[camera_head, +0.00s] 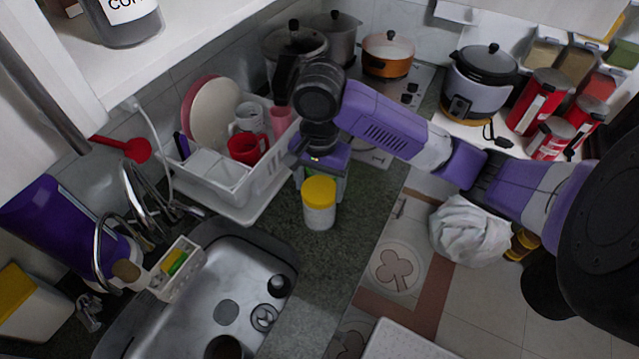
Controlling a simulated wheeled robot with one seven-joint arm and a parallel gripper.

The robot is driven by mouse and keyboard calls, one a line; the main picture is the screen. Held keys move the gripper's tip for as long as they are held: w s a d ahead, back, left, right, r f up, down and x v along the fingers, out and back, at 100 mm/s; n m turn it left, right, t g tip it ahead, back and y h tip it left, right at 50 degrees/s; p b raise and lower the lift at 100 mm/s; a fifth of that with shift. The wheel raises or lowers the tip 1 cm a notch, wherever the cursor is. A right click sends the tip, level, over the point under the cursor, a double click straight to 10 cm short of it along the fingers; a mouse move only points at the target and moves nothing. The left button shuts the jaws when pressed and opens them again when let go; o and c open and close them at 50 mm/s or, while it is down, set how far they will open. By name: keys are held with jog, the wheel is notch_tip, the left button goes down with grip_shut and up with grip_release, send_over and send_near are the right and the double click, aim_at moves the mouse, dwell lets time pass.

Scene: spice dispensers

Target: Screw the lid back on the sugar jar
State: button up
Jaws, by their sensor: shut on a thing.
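The sugar jar (319,218) is a small whitish jar, apparently standing upright on the dark counter just right of the dish rack. Its yellow lid (319,193) sits on top and looks roughly level. I cannot tell whether its thread is engaged. My gripper (321,181) points down from above, with its fingers on either side of the lid, shut on it. The gripper body hides the lid's far side.
A white dish rack (262,187) with plates and mugs stands close to the left. The sink (215,295) is at lower left. Pots, including an orange one (387,57), and a rice cooker (480,85) are behind. Bare counter (335,255) lies in front of the jar.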

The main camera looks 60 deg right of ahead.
aim_at(320, 189)
jog(key=shift+m, duration=0.4)
jog(key=m, duration=0.4)
jog(key=shift+m, duration=2.3)
jog(key=o, duration=1.5)
jog(key=shift+r, duration=3.85)
